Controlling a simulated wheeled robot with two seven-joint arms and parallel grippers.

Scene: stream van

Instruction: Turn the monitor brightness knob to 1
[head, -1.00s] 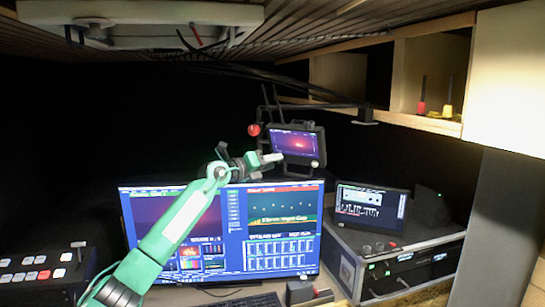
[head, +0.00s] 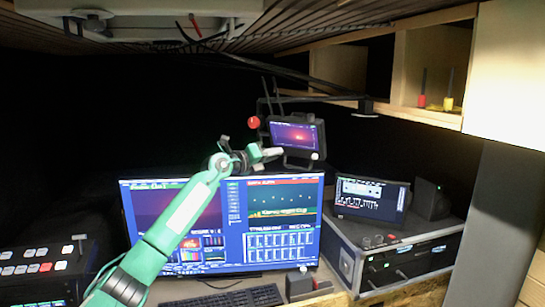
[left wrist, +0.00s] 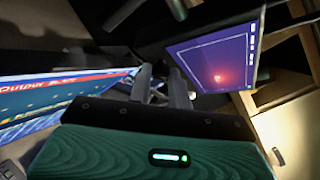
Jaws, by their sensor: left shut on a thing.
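The small monitor (head: 297,134), with a purple picture and a glowing spot, hangs above the large screen. It also shows in the left wrist view (left wrist: 215,65). A small pale knob-like part (head: 315,155) is at its lower right corner. My left gripper (head: 272,152) is at the monitor's lower left. In the left wrist view its two dark fingers (left wrist: 164,88) point toward the area beside the monitor, with something small between them. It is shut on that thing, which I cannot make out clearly. No brightness marking is readable. My right gripper is not in view.
A large screen (head: 275,235) stands below my left arm. A red ball (head: 253,122) is close to the small monitor's left edge. A rack case (head: 400,250) with a second display (head: 372,199) stands at right. A switch panel (head: 35,268) is at lower left.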

